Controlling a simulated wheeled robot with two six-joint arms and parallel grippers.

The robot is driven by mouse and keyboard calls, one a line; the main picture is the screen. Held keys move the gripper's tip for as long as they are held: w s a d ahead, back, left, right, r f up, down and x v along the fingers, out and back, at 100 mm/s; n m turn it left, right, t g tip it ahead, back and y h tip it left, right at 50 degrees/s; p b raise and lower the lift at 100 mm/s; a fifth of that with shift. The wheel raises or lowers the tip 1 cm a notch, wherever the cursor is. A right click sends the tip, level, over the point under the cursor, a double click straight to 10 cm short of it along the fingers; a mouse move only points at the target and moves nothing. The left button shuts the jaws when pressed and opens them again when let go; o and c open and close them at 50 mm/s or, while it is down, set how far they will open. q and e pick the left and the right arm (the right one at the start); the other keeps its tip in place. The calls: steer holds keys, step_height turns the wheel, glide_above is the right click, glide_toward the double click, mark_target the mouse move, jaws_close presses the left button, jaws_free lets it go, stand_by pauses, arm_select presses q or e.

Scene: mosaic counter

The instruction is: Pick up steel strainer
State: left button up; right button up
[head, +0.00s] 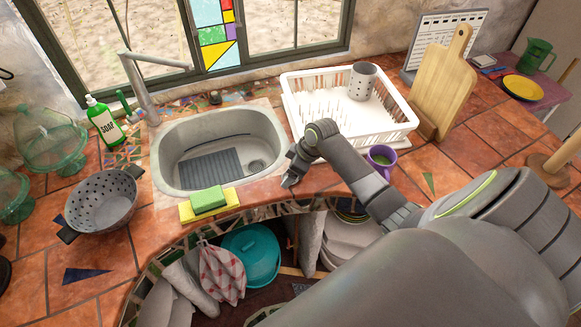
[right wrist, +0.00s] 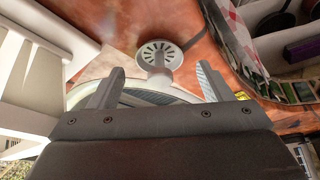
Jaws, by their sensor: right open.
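A small pale grey steel strainer (right wrist: 159,54) with a round slotted top shows in the right wrist view, against the terracotta tiles by the sink rim. My right gripper (right wrist: 160,70) is open, and the strainer appears between and just beyond its two fingertips. I cannot tell whether they touch it. In the head view my right gripper (head: 289,178) is at the front right corner of the sink, pointing down; the strainer cannot be made out there. My left gripper is not in view.
The sink (head: 220,130) lies left of the gripper, with a green sponge (head: 208,199) on its front edge. A white dish rack (head: 300,92) and a purple mug (head: 381,161) are close by. A grey colander (head: 102,202) stands at far left. The counter's front edge is near.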

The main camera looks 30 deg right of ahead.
steer(key=shift+w+a+f, duration=0.15)
steer(key=shift+w+f, duration=0.05)
steer(key=shift+f, duration=0.4)
steer(key=shift+c, duration=0.2)
steer(key=c, duration=1)
steer(key=shift+r, duration=0.1)
